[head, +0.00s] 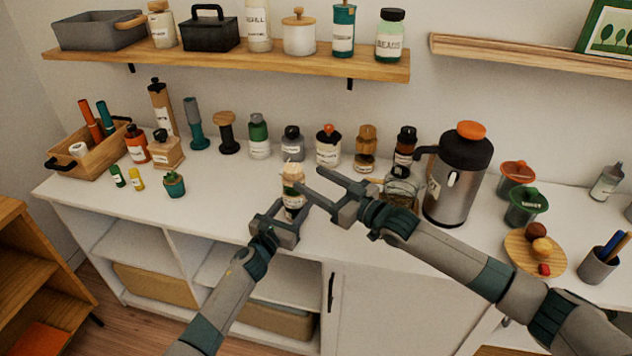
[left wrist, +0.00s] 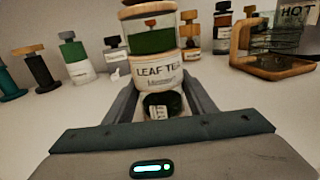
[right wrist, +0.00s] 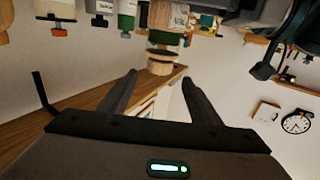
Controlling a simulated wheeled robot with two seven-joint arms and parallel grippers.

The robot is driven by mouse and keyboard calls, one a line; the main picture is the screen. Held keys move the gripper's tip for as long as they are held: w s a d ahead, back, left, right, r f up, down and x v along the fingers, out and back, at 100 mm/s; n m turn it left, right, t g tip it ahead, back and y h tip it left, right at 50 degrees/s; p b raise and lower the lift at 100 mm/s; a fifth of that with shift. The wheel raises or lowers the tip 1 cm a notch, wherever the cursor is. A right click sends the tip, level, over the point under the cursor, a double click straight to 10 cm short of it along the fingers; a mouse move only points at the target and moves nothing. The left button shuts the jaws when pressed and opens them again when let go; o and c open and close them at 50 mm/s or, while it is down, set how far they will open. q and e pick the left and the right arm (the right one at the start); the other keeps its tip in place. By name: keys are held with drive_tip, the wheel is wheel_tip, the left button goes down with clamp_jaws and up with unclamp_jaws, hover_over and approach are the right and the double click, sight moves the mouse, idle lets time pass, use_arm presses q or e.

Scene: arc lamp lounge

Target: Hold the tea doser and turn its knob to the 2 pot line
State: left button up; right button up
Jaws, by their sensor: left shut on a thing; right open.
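The tea doser (head: 291,190) is upright over the counter's front part, with a pale wooden top, a clear band with dark green contents and a "LEAF TEA" label. My left gripper (head: 287,213) is shut on its lower body. In the left wrist view the doser (left wrist: 157,72) stands between the fingers, with a red mark on the clear band and a dark round part low down. No 2 pot line is readable. My right gripper (head: 314,185) is open and empty, just right of the doser's top. In the right wrist view the wooden top (right wrist: 160,64) shows just beyond the fingertips.
Several bottles line the back of the counter (head: 225,190). A shelf (head: 240,64) hangs above.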

use_arm(q)
drive_tip(key=o, duration=1.4)
drive_tip(key=shift+o, duration=0.2)
drive_tip(key=v, duration=1.2)
